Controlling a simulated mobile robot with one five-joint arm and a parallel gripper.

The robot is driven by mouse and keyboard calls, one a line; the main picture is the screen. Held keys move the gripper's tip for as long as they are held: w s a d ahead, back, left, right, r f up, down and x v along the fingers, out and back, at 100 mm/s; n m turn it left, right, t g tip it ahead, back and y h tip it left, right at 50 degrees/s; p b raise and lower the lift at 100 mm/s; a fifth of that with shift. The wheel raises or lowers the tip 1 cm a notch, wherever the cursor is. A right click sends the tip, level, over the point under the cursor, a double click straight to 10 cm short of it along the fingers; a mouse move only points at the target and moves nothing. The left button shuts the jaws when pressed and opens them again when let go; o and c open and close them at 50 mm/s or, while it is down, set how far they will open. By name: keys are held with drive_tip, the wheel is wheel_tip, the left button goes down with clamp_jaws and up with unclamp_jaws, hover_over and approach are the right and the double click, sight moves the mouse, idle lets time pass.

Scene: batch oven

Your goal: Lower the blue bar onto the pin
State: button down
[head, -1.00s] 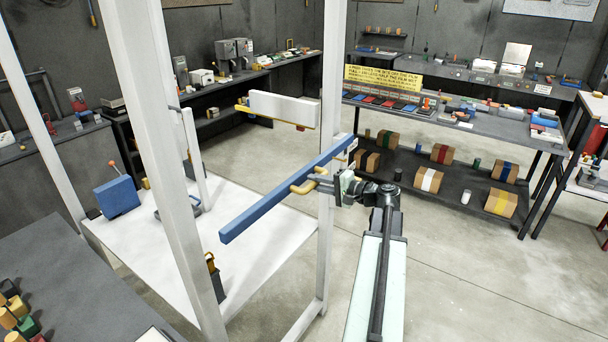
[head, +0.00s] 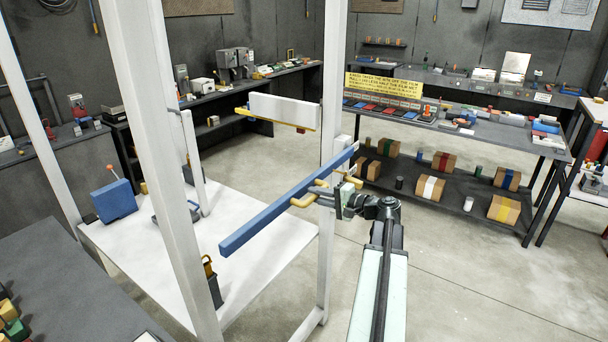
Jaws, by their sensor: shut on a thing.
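The blue bar (head: 275,210) is long and runs slantwise, its near end low on the left and its far end at the right-hand white post. A tan, curved handle (head: 303,201) sticks out of its side. My gripper (head: 328,196) is shut on this handle and holds the bar in the air in front of the white frame. The fingertips are small and partly hidden by the handle and wrist. I cannot make out the pin for certain. A dark upright holder with a yellow top (head: 212,282) stands below the bar's near end, clearly apart from it.
A white frame (head: 181,170) with tall posts stands around a low white platform (head: 262,240). A blue box with a lever (head: 114,202) sits on the platform. A white panel with a yellow edge (head: 283,110) hangs behind the bar. Open floor lies at the right.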

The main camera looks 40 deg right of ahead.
wheel_tip(320, 180, down, 10)
drive_tip(key=b, duration=0.9)
drive_tip(key=c, duration=1)
unclamp_jaws()
drive_tip(key=v, duration=0.8)
drive_tip(key=shift+p, duration=0.4)
